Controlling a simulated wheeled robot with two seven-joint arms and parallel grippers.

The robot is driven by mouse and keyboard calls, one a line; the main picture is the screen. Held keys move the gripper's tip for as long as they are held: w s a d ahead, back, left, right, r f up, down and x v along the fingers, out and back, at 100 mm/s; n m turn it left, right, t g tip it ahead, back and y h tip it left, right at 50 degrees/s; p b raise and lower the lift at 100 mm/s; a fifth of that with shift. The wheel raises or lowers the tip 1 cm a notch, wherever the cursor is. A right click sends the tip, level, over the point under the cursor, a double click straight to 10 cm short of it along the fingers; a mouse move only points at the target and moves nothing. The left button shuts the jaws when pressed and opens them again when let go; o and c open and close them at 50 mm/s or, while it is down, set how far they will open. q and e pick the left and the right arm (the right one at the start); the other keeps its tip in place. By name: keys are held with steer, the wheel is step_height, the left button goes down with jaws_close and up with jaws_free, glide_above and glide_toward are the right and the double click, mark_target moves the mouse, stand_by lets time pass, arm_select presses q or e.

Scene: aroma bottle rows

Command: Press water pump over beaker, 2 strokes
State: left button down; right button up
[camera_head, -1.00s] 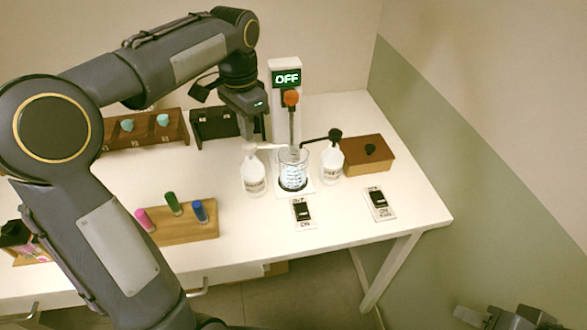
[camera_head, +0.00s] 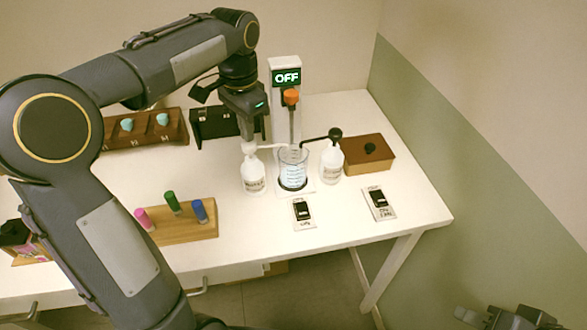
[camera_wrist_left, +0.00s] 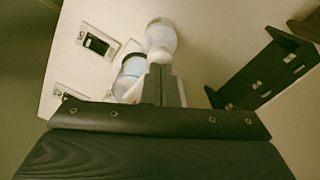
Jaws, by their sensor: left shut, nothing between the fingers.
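My left gripper (camera_head: 250,138) is shut and empty, pointing down right at the head of the white pump bottle (camera_head: 253,174) left of the beaker. In the left wrist view the shut fingers (camera_wrist_left: 163,85) lie close to the white pump bottle (camera_wrist_left: 160,36); I cannot tell whether they touch its head. The bottle's spout reaches right over the glass beaker (camera_head: 293,172), which holds pale liquid and stands at the mixer stand. A second white pump bottle (camera_head: 331,162) with a black head stands right of the beaker. My right gripper (camera_head: 508,318) is at the lower right edge, its fingers unclear.
The mixer stand (camera_head: 286,100) shows OFF. Two switch plates (camera_head: 303,214) (camera_head: 379,203) lie in front. A wooden rack (camera_head: 180,226) holds pink, green and blue vials. A brown box (camera_head: 368,155) is at right, a dark rack (camera_head: 214,126) behind.

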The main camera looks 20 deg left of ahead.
arm_select(q)
steer(key=shift+f+b, duration=0.7)
steer(key=shift+f, duration=0.6)
steer(key=shift+r, duration=0.1)
steer(key=shift+r+p, duration=1.4)
steer(key=shift+p, duration=0.05)
steer(key=shift+f, duration=0.1)
